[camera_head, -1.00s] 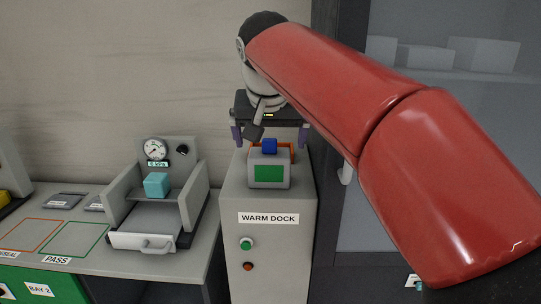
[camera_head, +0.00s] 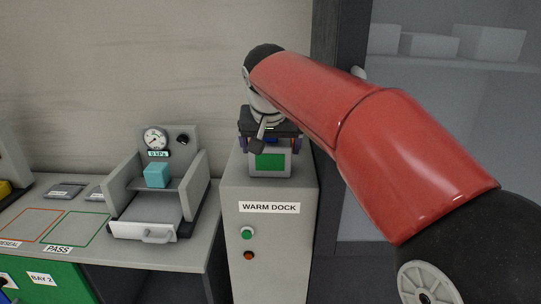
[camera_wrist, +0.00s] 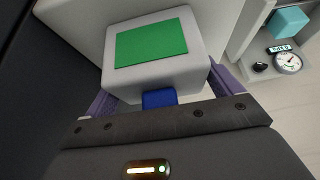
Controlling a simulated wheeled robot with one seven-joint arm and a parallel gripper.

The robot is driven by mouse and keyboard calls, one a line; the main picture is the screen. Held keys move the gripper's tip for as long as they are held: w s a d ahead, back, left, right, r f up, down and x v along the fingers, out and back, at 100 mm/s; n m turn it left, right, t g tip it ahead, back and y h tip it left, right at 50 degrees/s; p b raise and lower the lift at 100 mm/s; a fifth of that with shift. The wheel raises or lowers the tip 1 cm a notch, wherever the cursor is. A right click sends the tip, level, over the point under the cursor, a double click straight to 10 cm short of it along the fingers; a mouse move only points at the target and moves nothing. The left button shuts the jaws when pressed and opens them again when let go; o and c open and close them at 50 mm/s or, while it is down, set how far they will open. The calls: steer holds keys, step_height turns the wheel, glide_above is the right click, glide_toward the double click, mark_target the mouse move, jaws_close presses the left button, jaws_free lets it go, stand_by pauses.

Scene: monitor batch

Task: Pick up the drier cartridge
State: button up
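No label marks the drier cartridge. The likeliest candidate is a small blue block (camera_wrist: 160,98) at the top of a grey box with a green panel (camera_head: 270,161). The box stands on the grey cabinet marked WARM DOCK (camera_head: 268,190). In the head view my gripper (camera_head: 270,142) is low over the top of this box and mostly hides the blue block. In the wrist view my gripper (camera_wrist: 163,96) is open, with its purple fingers spread to the left and right of the blue block and clear gaps between. The grey box with its green panel (camera_wrist: 151,43) lies just beyond.
A grey fixture (camera_head: 150,210) with a dial gauge (camera_head: 156,139) and a teal cube (camera_head: 157,176) stands on the bench to the left. The bench has orange and green outlined squares. A dark post and a glass-fronted shelf area stand at the right.

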steer(key=c, duration=0.7)
steer(key=shift+c, duration=0.4)
steer(key=shift+r, duration=0.15)
